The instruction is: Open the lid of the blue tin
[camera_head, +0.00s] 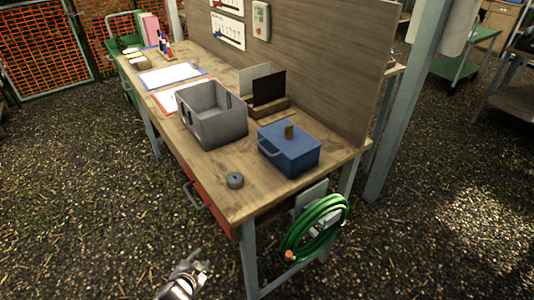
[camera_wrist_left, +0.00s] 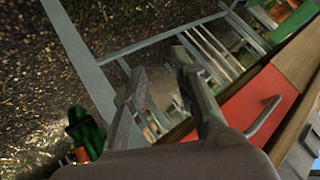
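The blue tin (camera_head: 299,157) stands on the workbench near its right end in the head view. Its lid (camera_head: 298,137) is shut, with a small brown tab (camera_head: 289,132) standing on top. A handle shows on the tin's left side. My left gripper (camera_head: 200,262) is low in front of the bench, below the tabletop and well apart from the tin. In the left wrist view its two fingers (camera_wrist_left: 159,66) are spread with nothing between them. My right gripper is not in view.
On the workbench (camera_head: 255,195), a grey open box (camera_head: 222,133) stands left of the tin and a small dark round object (camera_head: 235,181) lies in front. A red drawer (camera_wrist_left: 262,108) with a handle is under the bench. A green hose (camera_head: 314,228) hangs at its right end.

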